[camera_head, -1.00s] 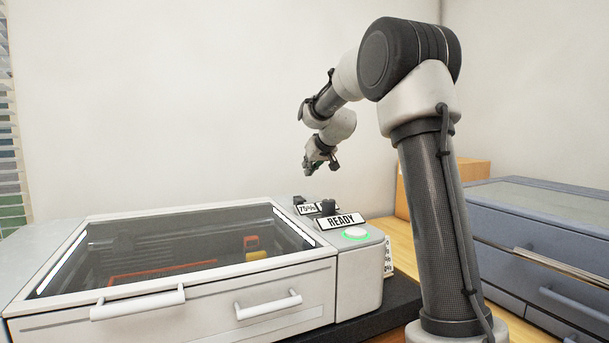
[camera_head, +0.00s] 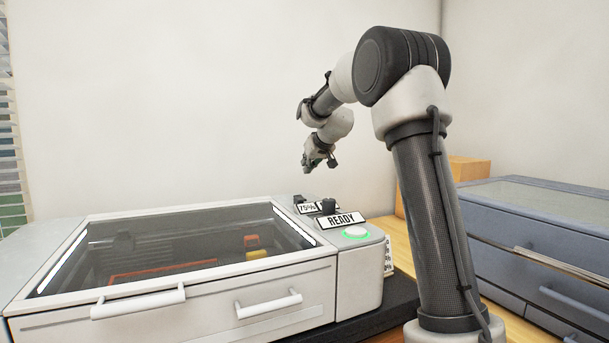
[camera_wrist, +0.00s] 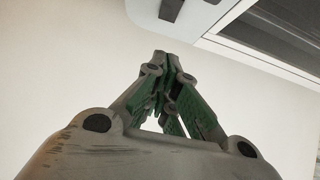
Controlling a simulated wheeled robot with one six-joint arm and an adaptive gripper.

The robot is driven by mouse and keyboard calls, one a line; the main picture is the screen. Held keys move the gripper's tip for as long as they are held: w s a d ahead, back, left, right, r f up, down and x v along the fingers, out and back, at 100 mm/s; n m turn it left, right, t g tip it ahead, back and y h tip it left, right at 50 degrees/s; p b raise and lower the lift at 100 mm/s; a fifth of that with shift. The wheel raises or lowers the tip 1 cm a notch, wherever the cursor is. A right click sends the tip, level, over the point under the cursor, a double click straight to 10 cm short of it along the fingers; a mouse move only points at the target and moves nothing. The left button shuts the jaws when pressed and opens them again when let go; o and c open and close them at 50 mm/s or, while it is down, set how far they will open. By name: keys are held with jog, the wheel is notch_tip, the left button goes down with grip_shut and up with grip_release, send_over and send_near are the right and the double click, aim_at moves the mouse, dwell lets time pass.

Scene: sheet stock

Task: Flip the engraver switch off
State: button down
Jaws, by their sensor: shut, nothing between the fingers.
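The engraver (camera_head: 200,300) is a pale grey machine with a dark glass lid, on the left in the head view. Its control panel (camera_head: 372,237) at the right end carries a READY sign (camera_head: 342,220), a round white button (camera_head: 355,231) ringed in green light, and a black knob or switch (camera_head: 328,205) behind the sign. A smaller dark control (camera_head: 298,199) stands by a 75% label. I cannot tell which is the switch, or its position. My gripper (camera_head: 312,163) is shut and empty, in the air above the panel's back. Its closed fingertips (camera_wrist: 168,57) show in the wrist view.
The lid is down, with two white handles (camera_head: 268,304) on the machine's front. A blue-grey cabinet (camera_head: 535,225) stands at the right on the wooden surface, with a cardboard box (camera_head: 468,168) behind. A plain wall is at the back. Air around my gripper is free.

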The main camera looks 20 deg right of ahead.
jog(key=x, duration=0.9)
jog(key=shift+s+f, duration=0.1)
notch_tip(320, 180, down, 2)
jog(key=shift+f, duration=0.15)
jog(key=shift+w+f, duration=0.25)
jog(key=shift+f, duration=0.55)
jog(key=shift+w+f, duration=0.15)
jog(key=shift+f, duration=0.15)
